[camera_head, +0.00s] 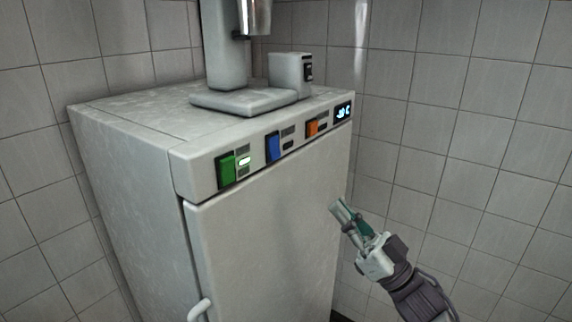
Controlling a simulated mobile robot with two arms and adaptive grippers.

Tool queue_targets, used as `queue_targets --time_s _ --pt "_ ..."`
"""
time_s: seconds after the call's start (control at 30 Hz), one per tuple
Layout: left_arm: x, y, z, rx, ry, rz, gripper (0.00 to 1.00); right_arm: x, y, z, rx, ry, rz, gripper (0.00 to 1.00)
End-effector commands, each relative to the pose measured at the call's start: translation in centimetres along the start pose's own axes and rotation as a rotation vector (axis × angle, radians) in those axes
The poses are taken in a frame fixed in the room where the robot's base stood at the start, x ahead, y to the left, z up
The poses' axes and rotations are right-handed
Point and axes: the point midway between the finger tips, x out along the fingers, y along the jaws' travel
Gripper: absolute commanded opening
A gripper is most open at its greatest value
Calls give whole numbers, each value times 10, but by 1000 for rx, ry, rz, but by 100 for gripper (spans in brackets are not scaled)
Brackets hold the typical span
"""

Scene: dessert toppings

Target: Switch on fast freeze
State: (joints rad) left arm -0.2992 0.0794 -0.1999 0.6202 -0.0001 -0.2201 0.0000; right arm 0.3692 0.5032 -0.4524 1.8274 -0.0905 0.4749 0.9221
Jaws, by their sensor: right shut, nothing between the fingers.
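A pale freezer cabinet (270,230) stands in the tiled corner, its door shut. Its top front panel carries a green switch (227,170) at the left, a blue switch (273,147) in the middle and an orange switch (312,128) to the right. A small indicator (244,161) beside the green switch is lit; the indicators beside the blue and orange switches look dark. My right gripper (337,208) is shut and empty, in front of the right part of the door, below the orange switch and apart from the panel. My left gripper is not in view.
A lit display (344,111) is at the panel's right end. A grey appliance (245,103) with a metal cylinder stands on top. A door handle (199,309) sticks out at the lower left. Tiled walls are close behind; the space before the panel is clear.

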Motion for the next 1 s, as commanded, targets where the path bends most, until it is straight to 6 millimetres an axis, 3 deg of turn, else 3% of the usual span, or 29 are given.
queue_targets --time_s 0.27,0.7,1.0 --pt "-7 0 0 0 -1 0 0 15 0 -2 0 2 1 0" --pt "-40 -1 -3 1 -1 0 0 105 1 -3 1 1 2 0" --pt "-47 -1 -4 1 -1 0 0 127 1 26 0 -1 3 0"
